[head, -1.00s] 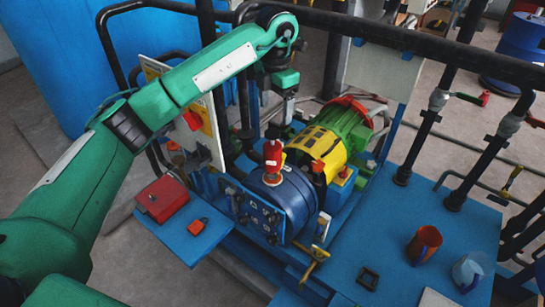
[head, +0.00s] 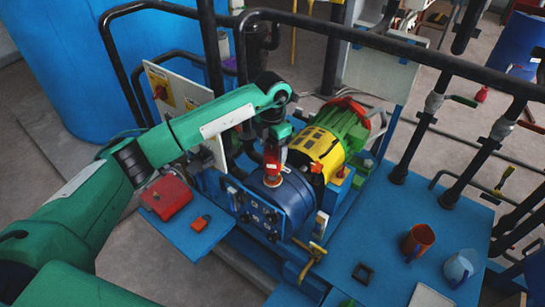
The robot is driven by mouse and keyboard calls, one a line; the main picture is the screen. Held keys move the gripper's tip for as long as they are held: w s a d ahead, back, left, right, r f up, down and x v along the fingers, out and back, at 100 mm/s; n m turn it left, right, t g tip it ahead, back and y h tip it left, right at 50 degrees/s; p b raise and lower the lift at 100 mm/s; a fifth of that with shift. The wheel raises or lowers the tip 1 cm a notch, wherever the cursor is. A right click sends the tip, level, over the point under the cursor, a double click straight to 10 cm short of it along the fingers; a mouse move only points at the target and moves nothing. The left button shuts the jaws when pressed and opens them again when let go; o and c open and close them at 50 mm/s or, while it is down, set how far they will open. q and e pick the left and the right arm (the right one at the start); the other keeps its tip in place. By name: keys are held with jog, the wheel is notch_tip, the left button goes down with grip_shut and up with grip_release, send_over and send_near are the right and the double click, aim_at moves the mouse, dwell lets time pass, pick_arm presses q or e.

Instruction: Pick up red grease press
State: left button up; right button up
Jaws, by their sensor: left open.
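The red grease press (head: 272,169) appears to be the small upright red object on top of the blue round housing (head: 283,205). My left gripper (head: 272,153) points down directly at its top. The jaws are open, and the fingertips overlap the upper part of the red object in this view. I cannot tell whether they touch it. The upper part of the press is partly hidden by the gripper. My right gripper is not in view.
A yellow and green motor (head: 330,145) sits just right of the gripper. A red box (head: 166,197) lies on a blue shelf at left. A black rail (head: 390,42) crosses above. An orange cup (head: 418,241) and a pale cup (head: 461,267) stand on the blue deck.

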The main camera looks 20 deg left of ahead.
pick_arm(q)
jog(key=shift+f, duration=0.15)
jog(key=shift+c, duration=0.4)
grip_shut()
